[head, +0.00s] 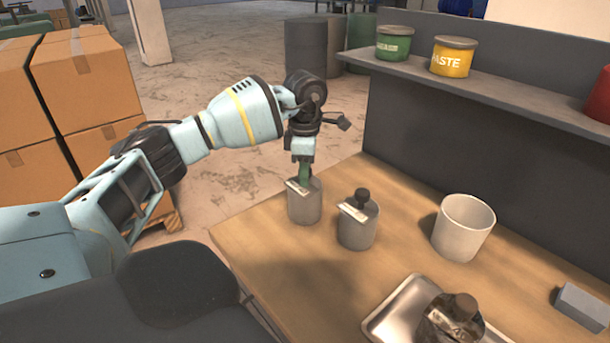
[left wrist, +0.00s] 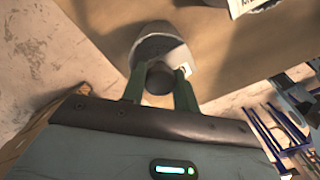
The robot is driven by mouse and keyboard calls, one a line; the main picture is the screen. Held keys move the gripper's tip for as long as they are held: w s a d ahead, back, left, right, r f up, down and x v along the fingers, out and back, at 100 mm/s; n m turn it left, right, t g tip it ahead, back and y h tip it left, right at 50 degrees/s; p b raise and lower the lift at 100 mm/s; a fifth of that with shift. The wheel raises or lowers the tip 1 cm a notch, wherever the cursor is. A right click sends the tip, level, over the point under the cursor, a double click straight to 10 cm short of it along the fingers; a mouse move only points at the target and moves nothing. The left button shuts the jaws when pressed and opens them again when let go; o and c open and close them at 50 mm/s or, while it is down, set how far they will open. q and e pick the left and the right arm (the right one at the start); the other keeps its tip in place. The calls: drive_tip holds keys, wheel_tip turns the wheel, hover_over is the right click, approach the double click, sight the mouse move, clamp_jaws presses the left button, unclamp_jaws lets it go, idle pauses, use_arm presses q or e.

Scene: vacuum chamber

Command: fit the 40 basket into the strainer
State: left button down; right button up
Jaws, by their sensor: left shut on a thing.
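Two grey cylindrical baskets with dark knobs and pale tags are near the table's left side; the tag print is too small to read, so I cannot tell which is the 40. My left gripper (head: 304,178) points down, shut on the knob of the left basket (head: 305,207). In the left wrist view the green fingers (left wrist: 159,88) close on both sides of the dark knob, with the basket (left wrist: 150,47) beyond it. The basket is upright, on or just above the table. The other basket (head: 357,229) stands to its right. I cannot identify the strainer surely. My right gripper is not in view.
An open off-white cup (head: 463,229) stands right of the baskets. A metal tray (head: 383,321) holds a shiny vessel (head: 446,327) with a brown knob. A grey block (head: 583,306) lies far right. A shelf (head: 490,88) with tins runs behind. Bare wood lies between the items.

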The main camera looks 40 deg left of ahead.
sight(304, 189)
use_arm(q)
drive_tip(key=shift+r, duration=1.7)
drive_tip(key=shift+s+d+r, duration=0.1)
drive_tip(key=shift+s+d, duration=0.5)
drive_tip(key=shift+s, duration=0.1)
drive_tip(key=s+d+r, duration=0.1)
drive_tip(key=s+d, duration=0.8)
drive_tip(key=s, duration=0.2)
drive_tip(key=shift+r+b, duration=0.15)
drive_tip(key=shift+b, duration=0.3)
